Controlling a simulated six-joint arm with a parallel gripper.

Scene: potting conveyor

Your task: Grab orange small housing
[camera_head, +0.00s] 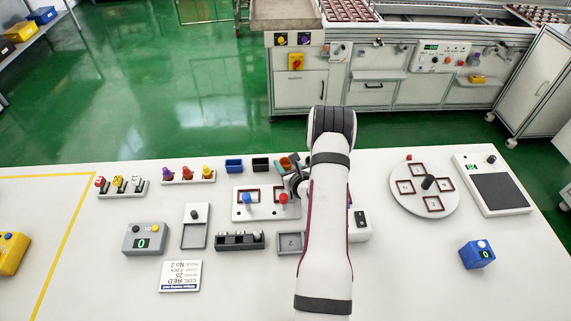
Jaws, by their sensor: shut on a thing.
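The orange small housing (285,163) shows at the right end of the back row, beside a black housing (260,165) and a blue housing (233,166). My gripper (290,174) is dark and reaches over it from the near side, shut on it. The gripper and arm hide part of the orange housing. I cannot tell whether it is lifted off the table.
Just in front of the gripper is a white plate (265,212) with a blue knob and a red knob. Trays, counter boxes and a dark rack stand nearer. A round white turntable (450,198) is at right. The white table (90,235) has free room at left.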

